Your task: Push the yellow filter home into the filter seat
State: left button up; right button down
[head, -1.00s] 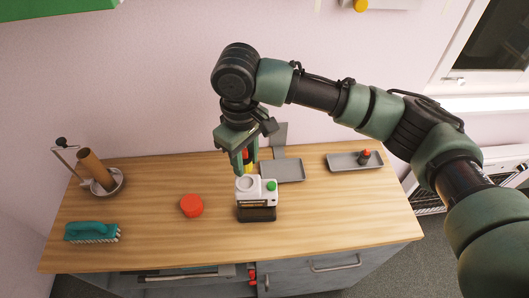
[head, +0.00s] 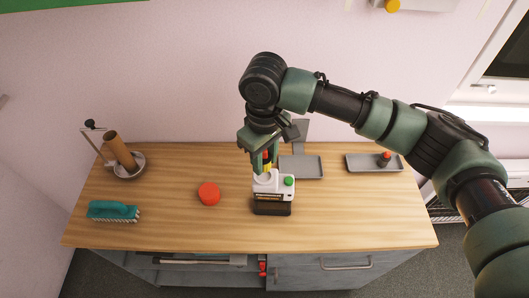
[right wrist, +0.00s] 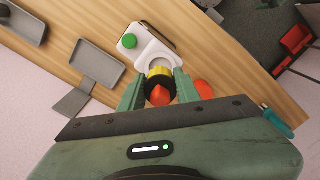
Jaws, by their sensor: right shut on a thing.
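The yellow filter (head: 267,167) has a dark ring and a red knob, and it shows in the right wrist view (right wrist: 152,73). My right gripper (head: 262,170) is shut on it, one green finger on each side (right wrist: 159,91). The filter seat (right wrist: 156,60) is a round white opening on the white machine (head: 273,188). The filter is right at the seat, just above or at its rim; the fingers hide part of this, and I cannot tell how deep it sits. My left gripper is not in view.
A green button (head: 289,181) is beside the seat. A red round piece (head: 209,194) lies to the left, with a teal brush (head: 113,211) and a roll holder (head: 128,172) farther left. Grey trays (head: 312,167) (head: 360,166) lie to the right. The front right counter is clear.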

aim_at(265, 167)
jog(key=shift+f, duration=0.9)
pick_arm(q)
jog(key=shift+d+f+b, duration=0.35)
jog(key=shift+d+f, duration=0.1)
pick_arm(e)
jog(key=shift+f, duration=0.65)
pick_arm(q)
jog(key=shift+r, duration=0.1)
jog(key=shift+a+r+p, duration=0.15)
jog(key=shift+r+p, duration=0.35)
jog(key=shift+p, duration=0.15)
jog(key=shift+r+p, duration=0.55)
